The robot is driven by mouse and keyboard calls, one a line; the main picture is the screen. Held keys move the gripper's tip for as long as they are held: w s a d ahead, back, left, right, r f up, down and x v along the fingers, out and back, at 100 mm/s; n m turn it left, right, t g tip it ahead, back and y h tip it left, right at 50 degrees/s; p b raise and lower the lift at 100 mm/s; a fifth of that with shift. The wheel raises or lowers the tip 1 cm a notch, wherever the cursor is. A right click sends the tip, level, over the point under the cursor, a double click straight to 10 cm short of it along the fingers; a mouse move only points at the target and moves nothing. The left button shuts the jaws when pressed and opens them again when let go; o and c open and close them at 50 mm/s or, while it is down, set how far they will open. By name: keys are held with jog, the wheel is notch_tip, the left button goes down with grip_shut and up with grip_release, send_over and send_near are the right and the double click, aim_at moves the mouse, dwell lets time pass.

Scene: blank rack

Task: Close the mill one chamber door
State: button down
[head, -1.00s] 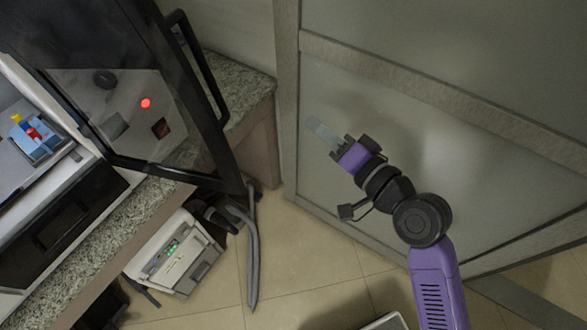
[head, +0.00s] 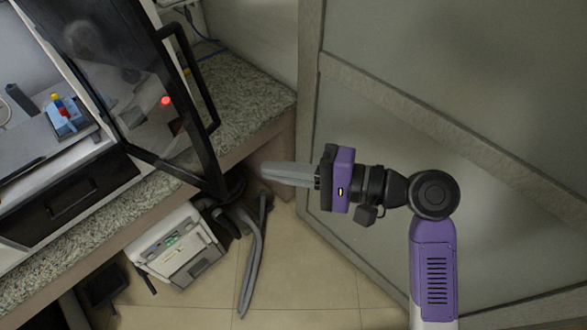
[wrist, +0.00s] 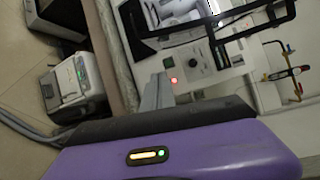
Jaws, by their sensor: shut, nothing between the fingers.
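The mill one chamber door (head: 208,165) is a black-framed glass panel with a bar handle (head: 192,77). It stands open, swung out from the white machine at the left of the head view. In the wrist view the door's dark frame (wrist: 212,42) shows at the top. My gripper (head: 264,172) is shut and empty, its grey fingers pointing left. In the head view its fingertips are to the right of the door's lower outer corner, with a gap in the picture. The fingers also show in the wrist view (wrist: 158,92).
A granite counter (head: 262,105) carries the machine. A white box unit (head: 178,250) and grey hoses (head: 250,265) are on the floor below. A framed glass partition (head: 450,170) stands close behind and right of my arm. Blue and red parts (head: 62,115) sit inside the chamber.

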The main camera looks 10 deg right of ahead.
jog(key=a+p, duration=0.1)
jog(key=a, duration=0.6)
jog(key=shift+s+p, duration=0.4)
jog(key=shift+a, duration=0.1)
